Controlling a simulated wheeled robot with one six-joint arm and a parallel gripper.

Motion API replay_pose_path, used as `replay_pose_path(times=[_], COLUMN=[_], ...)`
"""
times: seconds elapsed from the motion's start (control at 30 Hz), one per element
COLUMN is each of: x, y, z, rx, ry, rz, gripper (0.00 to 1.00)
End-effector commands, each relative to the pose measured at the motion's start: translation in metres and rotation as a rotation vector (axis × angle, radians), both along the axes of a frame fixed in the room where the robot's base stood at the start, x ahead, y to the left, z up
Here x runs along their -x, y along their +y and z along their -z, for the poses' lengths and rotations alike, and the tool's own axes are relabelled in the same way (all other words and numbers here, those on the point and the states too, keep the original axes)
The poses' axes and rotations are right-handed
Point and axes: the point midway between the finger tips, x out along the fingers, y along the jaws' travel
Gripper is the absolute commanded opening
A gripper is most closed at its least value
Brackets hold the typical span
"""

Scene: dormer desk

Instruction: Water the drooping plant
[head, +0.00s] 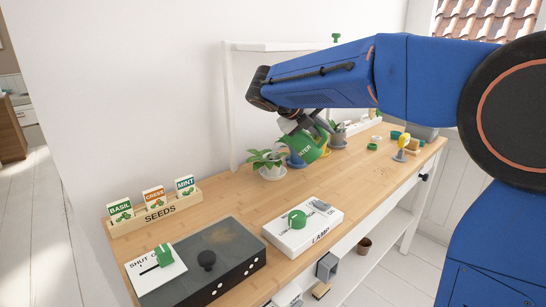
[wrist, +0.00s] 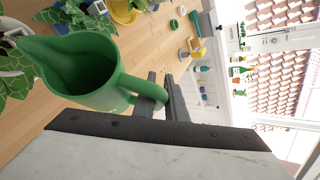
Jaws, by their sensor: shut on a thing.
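My gripper (wrist: 165,95) is shut on the handle of a green watering can (wrist: 92,75). In the head view the can (head: 310,149) hangs tilted below my wrist, among the potted plants at the back of the desk. In the wrist view its spout points to the upper left, towards a leafy plant in a white pot (wrist: 12,62). That plant (head: 266,158) stands left of the can in the head view. A blue pot (head: 295,161) and a yellow pot (head: 326,149) are partly hidden by the can. Another plant (head: 338,127) stands to the right. I cannot tell which plant droops.
Seed packets stand in a wooden rack (head: 155,208) at the left. A yellow object (head: 403,142) stands at the right. The middle of the desk is mostly clear.

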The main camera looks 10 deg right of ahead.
Motion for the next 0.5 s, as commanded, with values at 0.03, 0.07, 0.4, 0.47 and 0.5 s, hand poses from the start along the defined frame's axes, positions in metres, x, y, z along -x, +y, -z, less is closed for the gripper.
replay_pose_path(times=[0.03,0.07,0.4,0.47,0.5], x=[0.004,0.004,0.014,0.014,0.014], y=[-0.004,-0.006,-0.02,-0.02,-0.021], z=[0.007,0.013,0.058,0.059,0.06], rx=[-0.037,-0.057,-0.253,-0.256,-0.263], ry=[-0.02,-0.033,-0.147,-0.149,-0.154], rz=[0.002,0.001,0.0,0.0,0.0], gripper=[0.0,0.0,0.0,0.0,0.0])
